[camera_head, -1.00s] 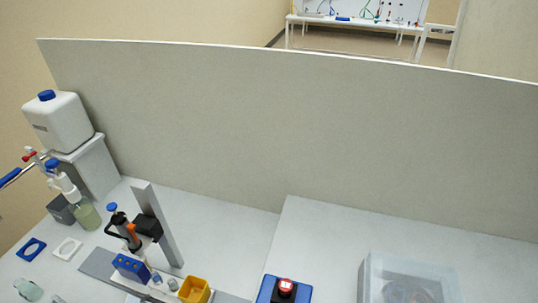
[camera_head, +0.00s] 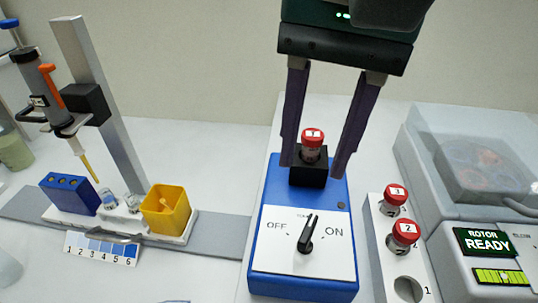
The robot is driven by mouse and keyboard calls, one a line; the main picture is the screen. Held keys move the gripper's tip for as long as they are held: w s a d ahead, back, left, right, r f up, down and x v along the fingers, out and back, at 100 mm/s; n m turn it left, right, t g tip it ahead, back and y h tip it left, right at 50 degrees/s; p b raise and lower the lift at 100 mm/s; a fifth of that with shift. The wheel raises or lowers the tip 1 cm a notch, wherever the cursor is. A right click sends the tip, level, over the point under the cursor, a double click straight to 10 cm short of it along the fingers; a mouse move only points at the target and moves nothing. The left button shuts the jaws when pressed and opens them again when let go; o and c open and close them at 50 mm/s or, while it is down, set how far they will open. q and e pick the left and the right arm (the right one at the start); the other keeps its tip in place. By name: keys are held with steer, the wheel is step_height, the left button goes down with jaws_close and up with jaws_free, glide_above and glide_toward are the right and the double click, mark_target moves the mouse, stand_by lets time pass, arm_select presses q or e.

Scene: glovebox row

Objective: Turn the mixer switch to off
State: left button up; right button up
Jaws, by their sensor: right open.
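The blue mixer (camera_head: 257,265) stands in the middle of the bench with a white front panel marked OFF on the left and ON on the right. Its black switch knob (camera_head: 306,237) sits between the two words, its pointer tilted slightly right of straight up. A red-capped vial (camera_head: 312,146) labelled 1 stands in the black holder (camera_head: 308,172) at the mixer's back. My right gripper (camera_head: 317,170) is open, its two fingers pointing down on either side of the vial and holder, apart from the vial as far as I can see. My left gripper is not in view.
Right of the mixer, a grey rack (camera_head: 377,262) holds two red-capped vials. Beyond it stands a centrifuge (camera_head: 455,235) reading ROTOR READY. To the left are a pipette on a stand (camera_head: 100,110), a blue block (camera_head: 70,194) and a yellow bin (camera_head: 166,211).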

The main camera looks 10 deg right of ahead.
mark_target(314, 217)
steer(key=f+b, duration=0.1)
steer(key=f, duration=0.2)
steer(key=w+d+f+m+b, duration=0.1)
steer(key=f, duration=0.3)
steer(key=f+m+h+b, duration=0.1)
steer(key=f, duration=0.3)
steer(key=shift+w+d+f, duration=0.2)
steer(key=shift+d+f, duration=0.05)
steer(key=shift+d, duration=0.1)
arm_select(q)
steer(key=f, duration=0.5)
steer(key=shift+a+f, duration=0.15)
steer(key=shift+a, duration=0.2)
arm_select(e)
steer(key=shift+c, duration=0.2)
jaws_close()
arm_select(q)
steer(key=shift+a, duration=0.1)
